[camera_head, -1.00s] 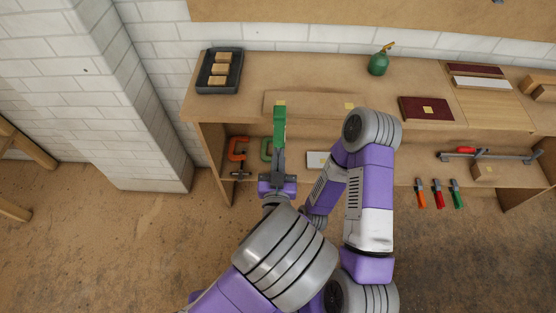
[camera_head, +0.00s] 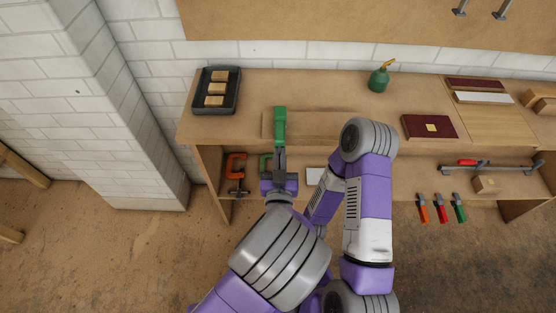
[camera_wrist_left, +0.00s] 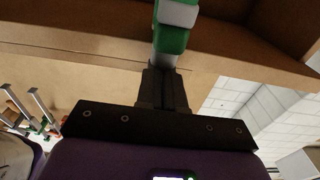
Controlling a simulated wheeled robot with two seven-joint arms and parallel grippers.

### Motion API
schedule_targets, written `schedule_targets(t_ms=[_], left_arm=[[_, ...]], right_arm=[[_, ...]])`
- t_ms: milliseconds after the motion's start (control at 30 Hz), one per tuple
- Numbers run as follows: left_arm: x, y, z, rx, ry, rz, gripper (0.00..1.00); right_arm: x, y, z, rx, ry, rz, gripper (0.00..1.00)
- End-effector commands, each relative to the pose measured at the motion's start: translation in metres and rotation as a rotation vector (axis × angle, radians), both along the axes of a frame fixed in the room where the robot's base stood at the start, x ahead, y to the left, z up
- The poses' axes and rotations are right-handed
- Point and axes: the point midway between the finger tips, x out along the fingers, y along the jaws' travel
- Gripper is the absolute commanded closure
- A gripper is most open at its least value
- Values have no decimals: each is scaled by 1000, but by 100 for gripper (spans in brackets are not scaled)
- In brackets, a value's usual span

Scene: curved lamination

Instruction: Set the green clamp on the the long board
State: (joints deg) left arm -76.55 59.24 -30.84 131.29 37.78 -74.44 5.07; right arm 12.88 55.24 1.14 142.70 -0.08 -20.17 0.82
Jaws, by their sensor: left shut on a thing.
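The green clamp (camera_head: 280,116) is upright in the head view, in front of the left end of the long board (camera_head: 325,124) on the bench top. My left gripper (camera_head: 280,152) is shut on the clamp's lower end; the clamp also shows in the left wrist view (camera_wrist_left: 170,38), above the dark fingers (camera_wrist_left: 165,85). The clamp overlaps the board's left part in the picture; I cannot tell whether they touch. My right arm bends in front of the bench; its gripper is hidden.
A dark red board (camera_head: 430,127) lies right of the long board.

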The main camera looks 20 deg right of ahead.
Motion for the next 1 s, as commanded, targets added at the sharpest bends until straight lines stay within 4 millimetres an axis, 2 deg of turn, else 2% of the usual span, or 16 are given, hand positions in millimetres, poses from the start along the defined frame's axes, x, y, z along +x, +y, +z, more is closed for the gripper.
schedule_targets(t_ms=[433,467,633,900,1000], left_arm=[[0,-1,-2,-3,-3,-3,100],[0,-1,-2,-3,-3,-3,88],[-1,-1,-2,-1,-2,-3,63],[-2,-1,-5,2,4,-3,63],[-8,1,-4,2,4,-4,63]], right_arm=[[0,0,-5,0,1,0,57],[0,0,-5,0,1,0,57],[0,0,-5,0,0,0,57],[0,0,-5,0,0,0,57],[0,0,-3,0,0,0,57]])
